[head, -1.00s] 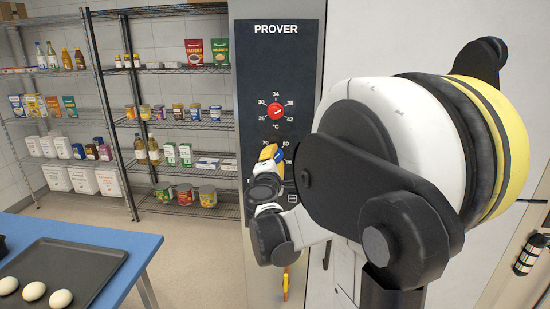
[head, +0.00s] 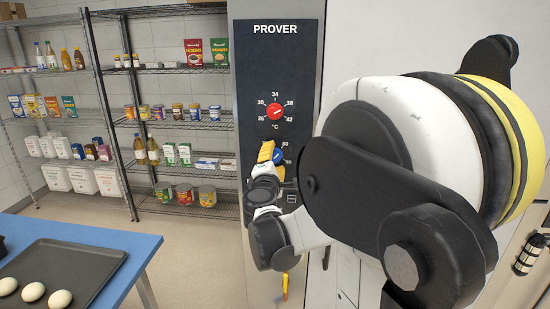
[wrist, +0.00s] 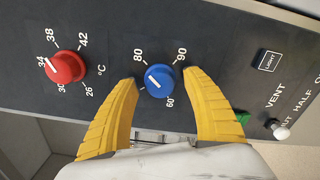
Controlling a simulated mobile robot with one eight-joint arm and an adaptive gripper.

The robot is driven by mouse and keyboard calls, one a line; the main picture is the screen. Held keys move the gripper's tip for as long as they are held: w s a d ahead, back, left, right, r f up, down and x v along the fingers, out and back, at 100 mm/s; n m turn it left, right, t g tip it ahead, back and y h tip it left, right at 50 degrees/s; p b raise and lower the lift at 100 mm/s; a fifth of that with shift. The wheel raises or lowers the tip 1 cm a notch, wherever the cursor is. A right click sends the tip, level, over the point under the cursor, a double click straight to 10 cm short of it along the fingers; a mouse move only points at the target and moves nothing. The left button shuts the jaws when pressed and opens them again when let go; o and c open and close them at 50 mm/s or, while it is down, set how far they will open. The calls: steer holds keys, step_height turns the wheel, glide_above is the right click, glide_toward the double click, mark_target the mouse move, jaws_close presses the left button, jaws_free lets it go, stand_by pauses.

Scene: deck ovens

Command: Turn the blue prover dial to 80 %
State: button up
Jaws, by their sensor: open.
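The blue prover dial (wrist: 160,81) sits on the dark panel between the two yellow fingers of my gripper (wrist: 161,78) in the wrist view. The fingers are open, one on each side of the dial, with a small gap showing at each side. The dial's white pointer mark leans to the upper left, roughly toward the printed 80. The 90 and 60 marks are also readable; the left finger covers part of the scale. In the head view the dial (head: 278,156) shows partly beside my gripper (head: 267,153).
A red temperature dial (wrist: 66,67) is next to the blue one. A light button (wrist: 269,61), a vent knob (wrist: 281,131) and a green part (wrist: 242,118) are on the other side.

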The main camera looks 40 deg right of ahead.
steer(key=v, duration=1.1)
steer(key=s+a+f+m+g+y, duration=0.1)
steer(key=s+a+f+m+y, duration=0.3)
steer(key=a, duration=0.4)
steer(key=s+a+f+m+g+y, duration=0.2)
steer(key=s+a+f+m+y, duration=0.2)
steer(key=a, duration=0.5)
steer(key=s+a+f+m+g+y, duration=0.1)
steer(key=s+a+f+m+y, duration=0.3)
steer(key=a, duration=0.5)
steer(key=shift+s+f+g+y, duration=0.3)
steer(key=shift+g+y, duration=0.1)
steer(key=shift+y, duration=0.4)
